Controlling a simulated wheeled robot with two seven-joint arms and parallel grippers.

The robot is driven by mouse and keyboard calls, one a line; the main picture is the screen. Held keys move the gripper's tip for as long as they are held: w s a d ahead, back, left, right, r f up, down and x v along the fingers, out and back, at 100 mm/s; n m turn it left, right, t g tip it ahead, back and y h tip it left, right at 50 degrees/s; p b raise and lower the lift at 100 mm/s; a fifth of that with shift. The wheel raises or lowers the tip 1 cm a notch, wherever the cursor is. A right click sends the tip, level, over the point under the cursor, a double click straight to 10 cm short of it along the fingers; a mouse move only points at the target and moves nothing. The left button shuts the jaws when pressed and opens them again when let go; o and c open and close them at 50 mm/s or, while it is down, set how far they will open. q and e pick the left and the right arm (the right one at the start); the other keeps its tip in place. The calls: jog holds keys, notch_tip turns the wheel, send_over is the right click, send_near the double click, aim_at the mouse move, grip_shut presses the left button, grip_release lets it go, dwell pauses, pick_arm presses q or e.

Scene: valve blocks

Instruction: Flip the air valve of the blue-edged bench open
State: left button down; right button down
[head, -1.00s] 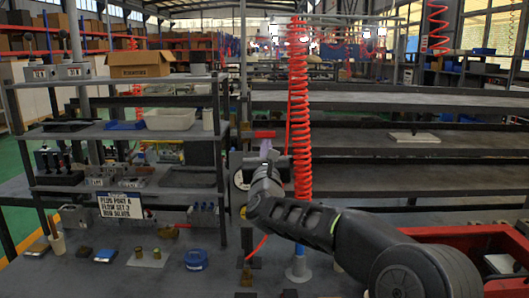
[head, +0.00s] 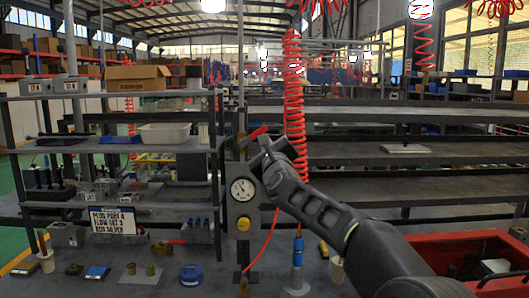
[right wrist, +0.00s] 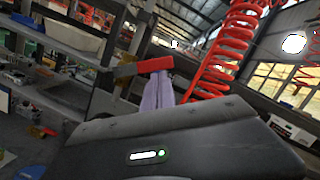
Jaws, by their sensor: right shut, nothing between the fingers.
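The red air valve handle (head: 257,132) sits at the top of a grey panel, above a round white gauge (head: 242,188) and a yellow knob (head: 243,224). In the head view it slants, its right end higher. My right gripper (head: 267,147) is just below and right of the handle, shut and empty. In the right wrist view the red handle (right wrist: 152,66) lies across just above the pale fingertips (right wrist: 160,80); I cannot tell if they touch. No blue bench edge can be made out. My left gripper is not in view.
A red coiled hose (head: 293,90) hangs close right of the valve. A shelf rack (head: 120,147) with bins and a sign (head: 113,220) stands left. A blue-fitted hose end (head: 298,252) stands below. A red box frame (head: 470,245) is at the lower right.

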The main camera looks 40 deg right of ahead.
jog(key=shift+w+a+r+n+y+p, duration=0.15)
jog(key=shift+r+n+y+p, duration=0.35)
jog(key=shift+r+n, duration=0.5)
jog(key=shift+w+a+r+n+g+y+p, duration=0.15)
jog(key=shift+w+a+r+n+y+p, duration=0.25)
jog(key=shift+n+p, duration=1.25)
jog(key=shift+w+a+r+n+g+y+p, duration=0.2)
jog(key=shift+a+r+n+p, duration=0.4)
jog(key=shift+n+p, duration=1)
jog(key=shift+w+a+r+n+g+y+p, duration=0.15)
jog(key=shift+w+a+r+n+p, duration=0.3)
jog(key=shift+n+p, duration=1.2)
jog(key=shift+m+p, duration=0.6)
